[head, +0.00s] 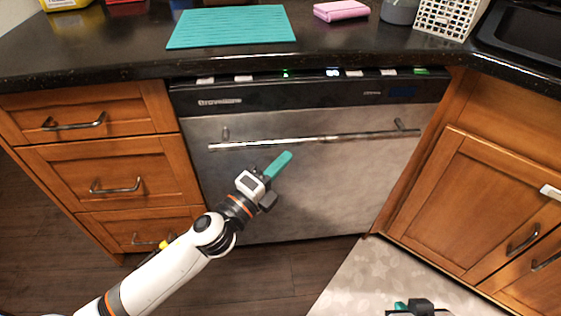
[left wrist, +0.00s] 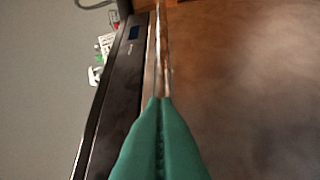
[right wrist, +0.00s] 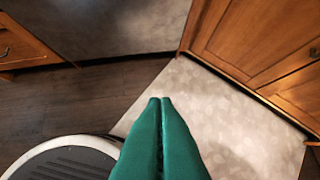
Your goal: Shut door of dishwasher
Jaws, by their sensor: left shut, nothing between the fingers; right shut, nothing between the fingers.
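The dishwasher (head: 310,185) has a steel front, a dark control strip (head: 300,93) at its top and a long bar handle (head: 310,139). Its door stands upright under the counter, with the lit top edge just showing; I cannot tell whether it is fully latched. My left gripper (head: 285,158) is shut and empty, in front of the door just below the handle. In the left wrist view its green fingers (left wrist: 158,120) point along the handle. My right gripper (head: 402,305) is shut and empty, low above the mat; its fingers (right wrist: 160,110) show in the right wrist view.
Wooden drawers (head: 115,185) flank the dishwasher on the left, and a wooden cabinet (head: 490,190) stands at right. The dark counter (head: 120,50) above holds a teal mat (head: 230,27), a pink sponge (head: 341,10) and a white basket (head: 447,18). A pale floor mat (head: 370,275) lies at lower right.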

